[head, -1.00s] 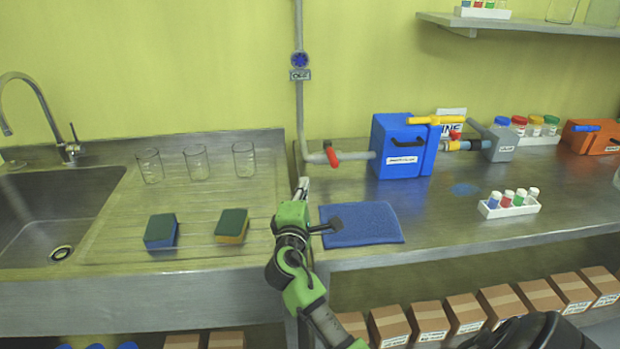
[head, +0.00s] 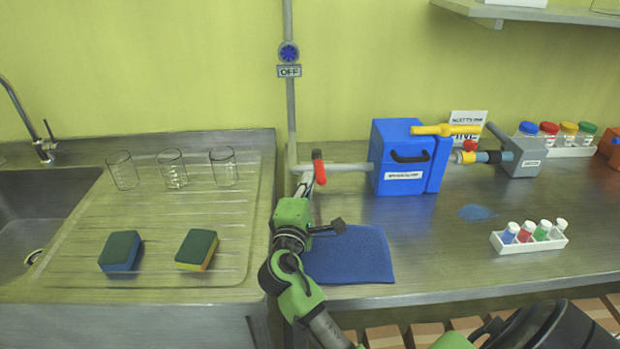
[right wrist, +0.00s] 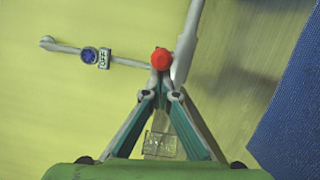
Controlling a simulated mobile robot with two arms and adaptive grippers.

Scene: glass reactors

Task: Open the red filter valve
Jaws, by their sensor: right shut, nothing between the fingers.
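A red valve handle (head: 319,167) sits on the grey pipe (head: 346,167) that runs into the left side of the blue box (head: 402,178). It stands close to upright in the head view. My right gripper (head: 306,182) is shut and empty, its tips just beside the handle and slightly below it. In the right wrist view the red handle (right wrist: 161,58) shows end-on, just past the shut fingertips (right wrist: 160,92). I cannot tell whether they touch. My left gripper is not in view.
A blue mat (head: 350,256) lies under my right arm. A vertical pipe (head: 291,110) with a blue knob (head: 288,53) and an OFF sign (head: 289,71) rises behind. A yellow handle (head: 445,130) sticks out by the blue box. Glasses (head: 172,170) and sponges (head: 196,250) stand left.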

